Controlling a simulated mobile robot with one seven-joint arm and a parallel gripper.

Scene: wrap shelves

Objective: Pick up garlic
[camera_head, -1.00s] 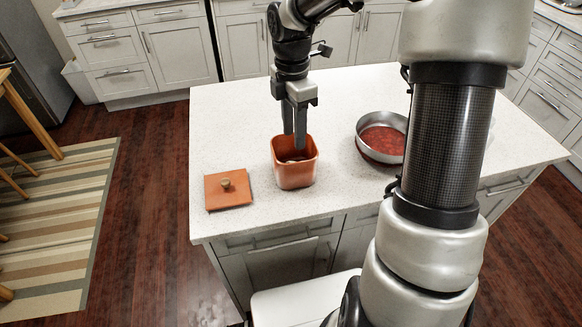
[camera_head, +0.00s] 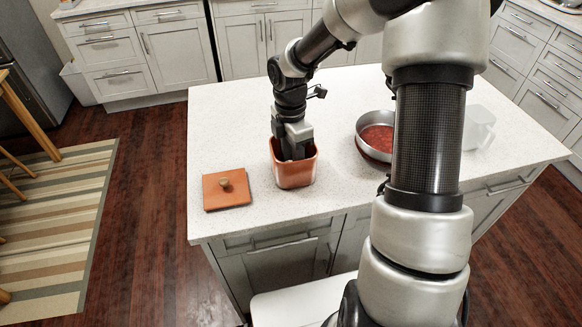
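An open orange-brown square pot (camera_head: 295,175) stands on the white island counter. My gripper (camera_head: 294,153) points down into the pot's opening, with its fingers below the rim. The pot's front wall and the gripper body hide the fingertips, so whether they are open or shut does not show. No garlic can be made out in the current view; the inside of the pot is mostly hidden.
A square orange-brown lid (camera_head: 227,189) with a knob lies left of the pot. A round metal pan (camera_head: 374,137) with red contents sits to the right. A clear pitcher (camera_head: 479,127) stands farther right, partly behind my arm. The counter (camera_head: 235,120) is bare behind the lid.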

